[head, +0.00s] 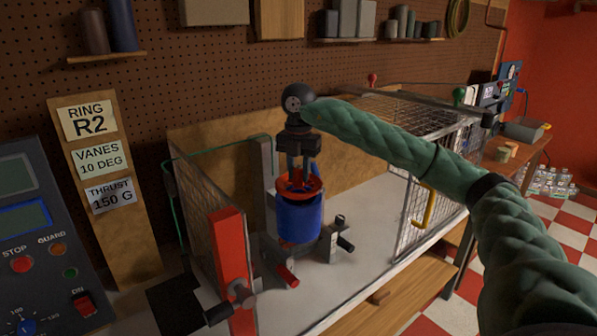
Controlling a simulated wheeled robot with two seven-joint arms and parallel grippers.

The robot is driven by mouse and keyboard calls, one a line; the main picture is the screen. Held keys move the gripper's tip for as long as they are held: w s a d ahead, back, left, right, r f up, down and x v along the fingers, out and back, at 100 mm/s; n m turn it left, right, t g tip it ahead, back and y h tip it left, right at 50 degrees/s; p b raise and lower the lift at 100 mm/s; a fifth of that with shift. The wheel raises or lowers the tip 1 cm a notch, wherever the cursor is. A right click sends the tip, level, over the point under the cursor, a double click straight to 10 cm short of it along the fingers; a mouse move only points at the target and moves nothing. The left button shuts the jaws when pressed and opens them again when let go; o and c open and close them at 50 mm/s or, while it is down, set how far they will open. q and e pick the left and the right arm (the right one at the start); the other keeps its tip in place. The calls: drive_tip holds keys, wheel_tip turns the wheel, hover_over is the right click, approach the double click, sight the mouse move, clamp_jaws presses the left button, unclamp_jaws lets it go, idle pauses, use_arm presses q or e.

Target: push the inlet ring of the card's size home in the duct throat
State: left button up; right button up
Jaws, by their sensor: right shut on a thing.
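The blue duct (299,220) stands upright on the bench in the middle of the head view. An orange-red inlet ring (313,185) sits at the duct's top opening. My right gripper (299,184) points straight down over the duct and is shut on the ring. The fingers and the near rim hide how deep the ring sits. The card (89,120) on the wooden board at the left reads "RING R2". Cards below it read "VANES 10 DEG" and "THRUST 150 G". My left gripper is not in view.
A red post (230,272) with a mesh panel stands left of the duct. A wire mesh guard (432,150) with a yellow handle (423,208) is at the right. A control panel (40,250) fills the left edge. The bench top right of the duct is mostly clear.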

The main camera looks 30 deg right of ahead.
idle(0.3)
drive_tip(key=shift+f, duration=0.1)
drive_tip(key=shift+f+b, duration=0.9)
drive_tip(key=shift+f, duration=0.35)
drive_tip(key=o, duration=1)
